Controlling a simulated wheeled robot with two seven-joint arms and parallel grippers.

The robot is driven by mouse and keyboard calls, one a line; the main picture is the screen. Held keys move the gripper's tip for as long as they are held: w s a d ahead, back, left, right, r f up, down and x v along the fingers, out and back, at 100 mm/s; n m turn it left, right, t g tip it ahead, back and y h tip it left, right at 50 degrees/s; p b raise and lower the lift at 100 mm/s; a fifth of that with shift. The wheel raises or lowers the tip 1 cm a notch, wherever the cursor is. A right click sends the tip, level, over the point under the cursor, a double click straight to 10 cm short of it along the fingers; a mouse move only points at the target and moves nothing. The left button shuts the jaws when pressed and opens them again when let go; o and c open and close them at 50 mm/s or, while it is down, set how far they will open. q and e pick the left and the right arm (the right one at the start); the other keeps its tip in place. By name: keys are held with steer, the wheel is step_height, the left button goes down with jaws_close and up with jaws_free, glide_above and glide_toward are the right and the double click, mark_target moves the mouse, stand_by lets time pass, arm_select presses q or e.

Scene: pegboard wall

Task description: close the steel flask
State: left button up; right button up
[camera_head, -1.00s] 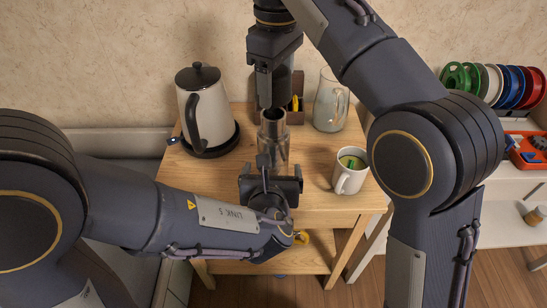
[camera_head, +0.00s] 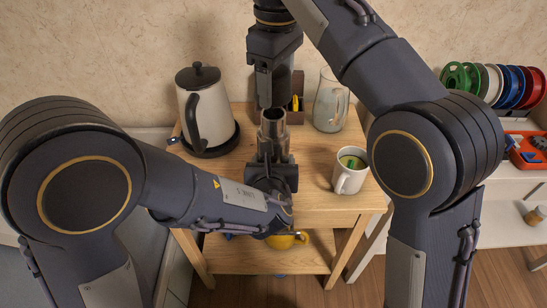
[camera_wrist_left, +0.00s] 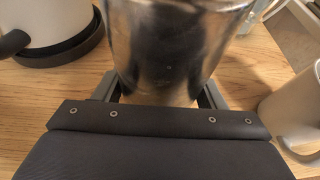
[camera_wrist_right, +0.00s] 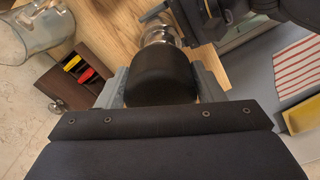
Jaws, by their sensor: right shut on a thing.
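The steel flask (camera_head: 272,129) stands upright on the small wooden table, its round mouth uncovered. It also fills the upper middle of the left wrist view (camera_wrist_left: 175,45). My left gripper (camera_head: 273,155) is low at the near side of the flask, open, with its fingers to either side of the body; contact cannot be made out. My right gripper (camera_head: 268,104) points down from above, over the flask. It is shut on a black cylindrical lid (camera_wrist_right: 162,75), which the right wrist view shows between its fingers, apart from the flask. In the head view the gripper mostly hides the lid.
A white kettle (camera_head: 206,115) on a dark base stands left of the flask. A white mug (camera_head: 349,174) is at right, and a glass pitcher (camera_head: 330,103) behind it. A brown box (camera_wrist_right: 82,72) with coloured items stands near the wall. Bare tabletop (camera_head: 312,150) lies between flask and mug.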

mark_target(277, 114)
arm_select(q)
steer(key=c, duration=0.7)
arm_select(e)
steer(key=shift+f, duration=2.45)
steer(key=shift+f, duration=0.9)
steer(key=shift+f, duration=0.5)
